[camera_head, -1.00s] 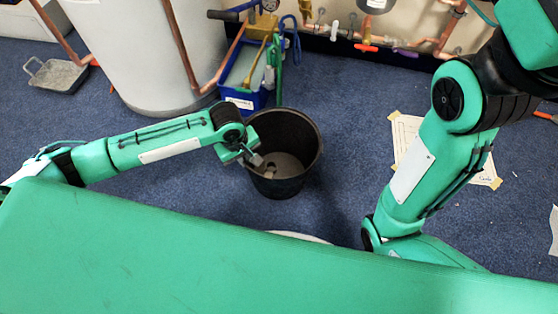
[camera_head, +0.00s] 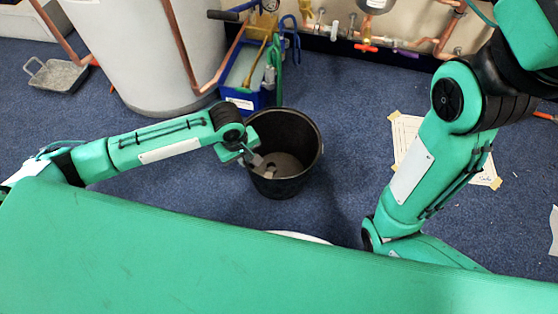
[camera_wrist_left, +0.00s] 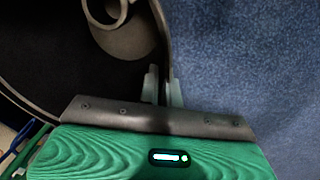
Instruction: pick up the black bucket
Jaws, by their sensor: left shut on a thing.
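The black bucket (camera_head: 283,185) stands upright on the blue carpet in the middle of the head view, its open top facing up. In the left wrist view its dark inside (camera_wrist_left: 45,60) fills the left, and its rim runs down to the fingers. My left gripper (camera_head: 258,164) is at the bucket's left rim. In the left wrist view the gripper (camera_wrist_left: 163,85) is shut on the rim, with a pale finger on each side. A grey round piece (camera_wrist_left: 120,25) shows inside the bucket. My right arm is at the right, but its gripper is out of view.
A blue tub (camera_head: 247,98) with tools stands just behind the bucket, near a large white cylinder (camera_head: 150,55) and copper pipes. A paper sheet (camera_head: 405,135) lies on the carpet to the right. The carpet (camera_head: 350,115) right of the bucket is clear.

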